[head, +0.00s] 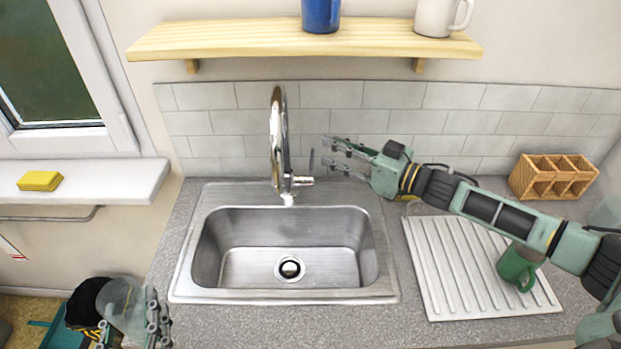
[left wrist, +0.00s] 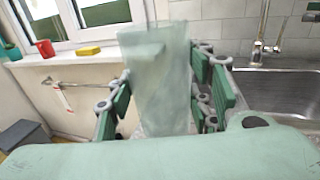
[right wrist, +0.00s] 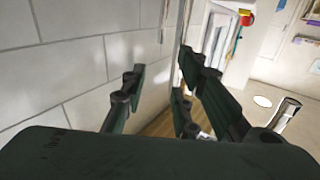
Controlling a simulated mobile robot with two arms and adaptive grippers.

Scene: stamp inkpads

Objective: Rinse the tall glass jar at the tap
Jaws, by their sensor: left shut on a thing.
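The tall glass jar (left wrist: 157,85) is clear and pale green, upright between the fingers of my left gripper (left wrist: 163,85). In the head view the jar (head: 122,298) and my left gripper (head: 132,328) are at the lower left, outside the sink. The chrome tap (head: 276,135) stands behind the sink (head: 235,265), with its lever (head: 311,160) on the right side. I see no water stream. My right gripper (head: 328,154) is open just right of the lever, apart from it. In the right wrist view its fingers (right wrist: 160,85) are spread with nothing between them.
A ribbed drainboard (head: 440,265) with a green mug (head: 518,268) lies right of the sink, under my right arm. A wooden caddy (head: 552,177) stands at the back right. A yellow sponge (head: 40,181) lies on the windowsill (head: 110,180). The sink basin is empty.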

